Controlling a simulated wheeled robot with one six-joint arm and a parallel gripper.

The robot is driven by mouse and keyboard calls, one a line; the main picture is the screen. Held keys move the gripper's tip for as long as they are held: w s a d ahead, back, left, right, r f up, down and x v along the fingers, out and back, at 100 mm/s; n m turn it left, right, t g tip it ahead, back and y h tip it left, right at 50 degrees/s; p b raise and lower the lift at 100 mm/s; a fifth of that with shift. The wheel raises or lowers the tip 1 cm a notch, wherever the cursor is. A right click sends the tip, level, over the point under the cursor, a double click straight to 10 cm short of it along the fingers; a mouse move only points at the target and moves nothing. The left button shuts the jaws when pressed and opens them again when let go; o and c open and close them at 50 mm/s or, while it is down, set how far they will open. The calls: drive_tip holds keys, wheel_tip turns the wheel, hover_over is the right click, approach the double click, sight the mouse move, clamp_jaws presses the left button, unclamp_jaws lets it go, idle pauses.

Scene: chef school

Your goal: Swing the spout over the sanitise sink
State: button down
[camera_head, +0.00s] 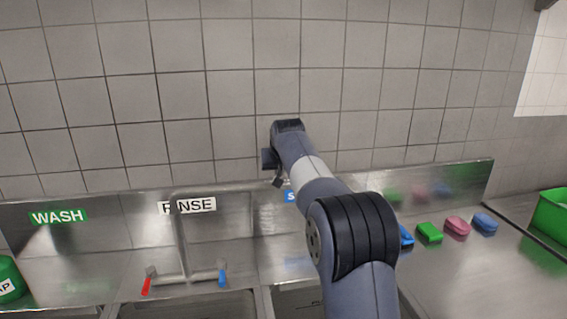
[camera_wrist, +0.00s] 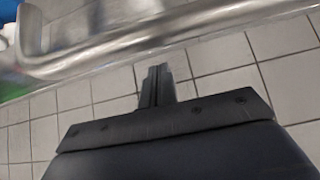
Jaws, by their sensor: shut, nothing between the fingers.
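The metal spout (camera_head: 228,187) rises from a tap between a red handle (camera_head: 148,280) and a blue handle (camera_head: 222,273), then runs right toward my gripper. The blue sanitise sign (camera_head: 290,196) is mostly hidden behind my arm; only its first letter shows. The sink below it is largely covered by my arm. My gripper (camera_head: 278,181) is shut and empty near the right end of the spout. In the wrist view, the spout (camera_wrist: 175,38) crosses above the shut fingers (camera_wrist: 157,72). I cannot tell whether they touch it.
The WASH sign (camera_head: 58,216) and RINSE sign (camera_head: 187,205) are on the steel backsplash. Blue, green and pink sponges (camera_head: 457,226) lie on the right counter, with a green tub (camera_head: 552,214) beyond. A green soap container (camera_head: 8,280) stands at left. A tiled wall is behind.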

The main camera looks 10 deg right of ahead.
drive_tip(key=s, duration=0.3)
drive_tip(key=shift+s+f, duration=0.1)
drive_tip(key=shift+s, duration=0.25)
drive_tip(key=shift+s, duration=0.1)
drive_tip(key=shift+s+f, duration=0.1)
drive_tip(key=shift+s, duration=0.1)
drive_tip(key=s+a+m+h+b, duration=0.3)
drive_tip(key=s+b, duration=0.4)
drive_tip(key=s, duration=0.7)
drive_tip(key=shift+s+a+m+g+b, duration=0.25)
drive_tip(key=shift+a+m+g+b, duration=0.15)
drive_tip(key=shift+a+m, duration=0.35)
drive_tip(key=shift+d, duration=0.1)
